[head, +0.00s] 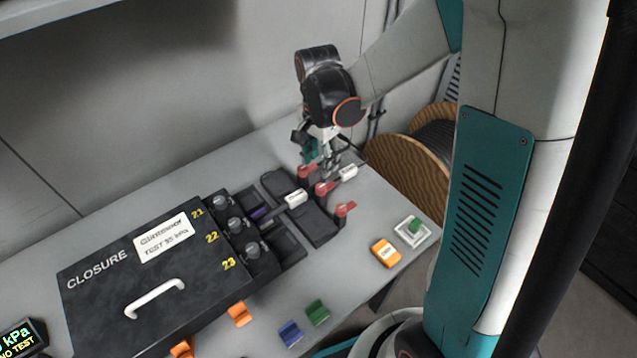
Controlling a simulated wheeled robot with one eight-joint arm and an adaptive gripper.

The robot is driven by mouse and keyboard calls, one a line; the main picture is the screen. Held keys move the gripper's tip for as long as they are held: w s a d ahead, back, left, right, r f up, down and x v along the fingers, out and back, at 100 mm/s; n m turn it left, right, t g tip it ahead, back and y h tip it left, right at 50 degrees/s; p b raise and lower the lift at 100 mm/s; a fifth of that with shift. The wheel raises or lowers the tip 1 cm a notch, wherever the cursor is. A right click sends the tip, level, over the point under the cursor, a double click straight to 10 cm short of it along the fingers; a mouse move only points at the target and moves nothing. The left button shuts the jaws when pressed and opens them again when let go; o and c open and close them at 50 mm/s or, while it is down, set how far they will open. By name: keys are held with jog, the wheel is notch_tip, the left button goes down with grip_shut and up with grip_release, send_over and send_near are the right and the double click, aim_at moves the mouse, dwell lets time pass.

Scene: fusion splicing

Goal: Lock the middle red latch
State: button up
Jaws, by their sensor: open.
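Three red latches stand in a row at the right end of the black closure box's tray section. The middle red latch (323,189) sits between the far red latch (307,171) and the near red latch (345,209). A white-labelled piece (347,172) extends to the right of the middle latch. My gripper (325,157) points down just above the far and middle latches, with its fingers apart and nothing seen between them. Whether a finger touches a latch cannot be told at this size.
The black closure box (100,290) with a white handle (155,299) fills the left. Orange (385,253), blue (290,333) and green (317,313) small pieces lie along the front. A white tray (400,232) holds a green piece. A wooden reel (400,168) stands behind at right.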

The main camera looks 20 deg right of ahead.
aim_at(321, 186)
notch_tip(321, 186, down, 10)
jog(key=b, duration=0.3)
jog(key=shift+s+d, duration=0.1)
grip_shut()
